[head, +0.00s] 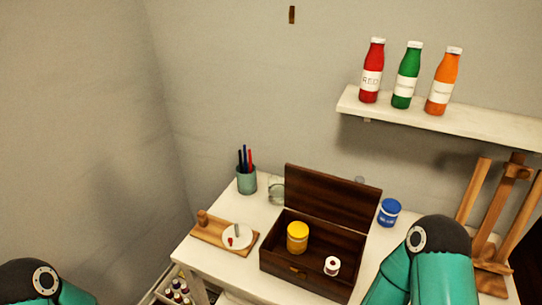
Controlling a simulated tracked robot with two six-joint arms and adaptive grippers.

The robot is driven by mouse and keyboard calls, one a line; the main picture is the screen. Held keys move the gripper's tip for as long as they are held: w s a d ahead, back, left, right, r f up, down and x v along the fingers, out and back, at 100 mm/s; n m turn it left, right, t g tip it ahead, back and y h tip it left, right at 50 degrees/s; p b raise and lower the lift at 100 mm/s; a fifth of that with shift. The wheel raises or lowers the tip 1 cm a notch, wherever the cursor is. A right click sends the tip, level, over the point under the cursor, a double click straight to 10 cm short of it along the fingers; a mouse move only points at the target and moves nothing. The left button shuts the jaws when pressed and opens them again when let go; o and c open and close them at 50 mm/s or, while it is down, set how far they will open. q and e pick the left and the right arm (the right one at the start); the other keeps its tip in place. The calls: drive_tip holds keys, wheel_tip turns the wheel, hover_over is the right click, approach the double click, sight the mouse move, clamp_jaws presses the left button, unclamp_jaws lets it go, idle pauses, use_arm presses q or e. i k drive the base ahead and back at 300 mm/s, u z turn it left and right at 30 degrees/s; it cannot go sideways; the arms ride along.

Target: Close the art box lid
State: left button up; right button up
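The art box (273,262) is a dark brown wooden box on the white table. Its lid (332,197) stands open, raised at the back edge. Inside the box are a yellow jar (297,237) and a small white item with a red mark (332,266). A small clasp shows on the front wall. My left arm shows only in part at the bottom left corner. My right arm is at the lower right, to the right of the box. Neither gripper's fingers are in view.
A blue jar (389,212) stands right of the lid, a clear glass jar (276,190) left of it. A pen cup (246,180) and a wooden board (211,229) with a white dish (237,236) lie left. A wooden easel (489,215) is right. A shelf (440,118) holds bottles above.

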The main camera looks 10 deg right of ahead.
sight(351, 204)
drive_tip(key=u, duration=0.9)
drive_tip(key=k, duration=1.5)
drive_tip(key=z, duration=0.8)
drive_tip(key=i, duration=0.5)
